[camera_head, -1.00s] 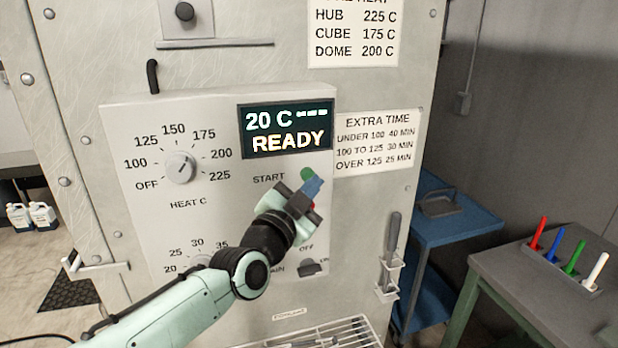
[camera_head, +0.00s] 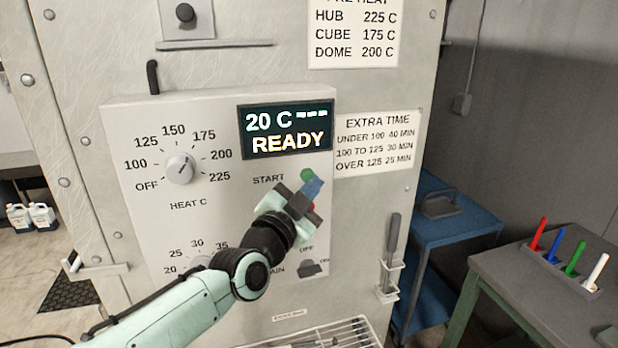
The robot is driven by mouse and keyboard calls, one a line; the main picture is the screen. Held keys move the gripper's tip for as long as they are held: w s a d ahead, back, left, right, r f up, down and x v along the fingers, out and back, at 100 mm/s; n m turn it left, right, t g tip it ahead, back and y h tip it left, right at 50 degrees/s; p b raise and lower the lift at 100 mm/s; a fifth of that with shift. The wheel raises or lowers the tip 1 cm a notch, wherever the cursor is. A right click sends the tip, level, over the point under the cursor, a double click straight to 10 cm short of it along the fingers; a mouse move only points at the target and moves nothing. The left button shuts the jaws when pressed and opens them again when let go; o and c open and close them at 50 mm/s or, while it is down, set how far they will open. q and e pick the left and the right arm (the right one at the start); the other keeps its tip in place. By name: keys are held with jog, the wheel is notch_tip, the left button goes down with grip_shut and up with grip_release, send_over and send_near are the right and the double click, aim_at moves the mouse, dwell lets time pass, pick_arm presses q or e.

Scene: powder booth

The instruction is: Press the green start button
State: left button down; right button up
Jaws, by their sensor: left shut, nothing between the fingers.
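The green start button (camera_head: 306,174) is on the oven's control panel, to the right of the word START and below the display (camera_head: 287,130), which reads 20 C and READY. My left gripper (camera_head: 314,186) is shut and empty, its blue fingertips at the lower right edge of the green button in the picture. I cannot tell whether the tips touch the button. A red part (camera_head: 312,207) shows a little below, mostly hidden behind the gripper. My right gripper is not in view.
The heat dial (camera_head: 181,168) is at the panel's left. A lower dial is partly hidden by my arm. A switch (camera_head: 309,268) sits below the gripper. A tool with a grey handle (camera_head: 392,235) hangs at right. A blue cart (camera_head: 452,228) and a table with coloured markers (camera_head: 573,258) stand further right.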

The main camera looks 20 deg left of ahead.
pick_arm(q)
jog(key=shift+w, duration=0.1)
dwell(0.7)
jog(key=shift+w+a, duration=0.25)
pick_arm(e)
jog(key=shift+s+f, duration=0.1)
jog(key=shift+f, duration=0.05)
pick_arm(q)
jog(key=shift+w+a+b, duration=0.25)
jog(key=shift+w+b, duration=0.05)
jog(key=shift+w, duration=0.1)
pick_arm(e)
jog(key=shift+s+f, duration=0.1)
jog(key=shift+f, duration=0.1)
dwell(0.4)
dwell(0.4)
pick_arm(q)
jog(key=shift+s+d+p, duration=0.4)
jog(key=shift+s+d, duration=0.05)
jog(key=shift+s, duration=0.25)
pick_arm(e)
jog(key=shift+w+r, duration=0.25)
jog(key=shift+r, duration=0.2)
